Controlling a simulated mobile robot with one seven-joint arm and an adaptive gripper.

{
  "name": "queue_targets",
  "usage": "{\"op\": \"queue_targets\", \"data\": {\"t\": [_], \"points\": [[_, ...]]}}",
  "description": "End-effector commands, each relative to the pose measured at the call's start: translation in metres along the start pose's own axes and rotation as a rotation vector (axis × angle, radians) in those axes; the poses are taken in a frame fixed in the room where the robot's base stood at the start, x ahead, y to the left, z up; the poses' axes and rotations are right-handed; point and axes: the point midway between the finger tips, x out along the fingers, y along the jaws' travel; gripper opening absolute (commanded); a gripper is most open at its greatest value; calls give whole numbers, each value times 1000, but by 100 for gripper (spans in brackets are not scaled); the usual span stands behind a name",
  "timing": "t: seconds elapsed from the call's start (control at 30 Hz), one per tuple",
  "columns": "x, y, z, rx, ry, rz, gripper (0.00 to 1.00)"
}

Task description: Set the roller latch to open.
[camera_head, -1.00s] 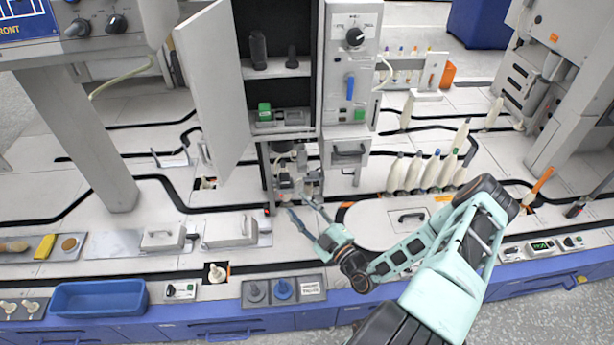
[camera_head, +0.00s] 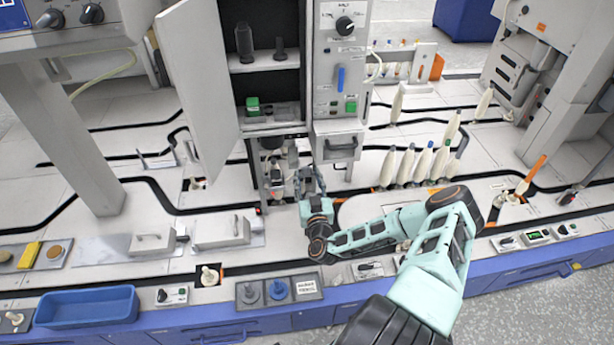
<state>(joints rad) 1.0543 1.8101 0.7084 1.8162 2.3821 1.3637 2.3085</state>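I cannot surely pick out the roller latch. A small mechanism (camera_head: 275,178) of grey and dark parts sits in the open bay under the cabinet, and my gripper is close to its right side. My gripper (camera_head: 310,178) points away from me, toward the bay's right leg and below the drawer handle. Its two fingers look apart, with nothing visible between them. I cannot tell whether a finger touches the mechanism or the leg.
The cabinet door (camera_head: 200,85) stands open at the left. A drawer unit (camera_head: 337,147) with a handle overhangs just beyond my gripper. White bobbins (camera_head: 408,165) stand to the right.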

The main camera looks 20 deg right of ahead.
Motion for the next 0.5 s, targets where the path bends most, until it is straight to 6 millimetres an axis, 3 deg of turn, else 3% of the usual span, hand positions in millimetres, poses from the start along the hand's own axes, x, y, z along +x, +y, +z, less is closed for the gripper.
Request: {"op": "queue_targets", "data": {"t": [0.17,0.47,0.5], "points": [[14,0,0,0,1,-1,39],[16,0,-1,0,0,-1,39],[16,0,-1,0,0,-1,35]]}}
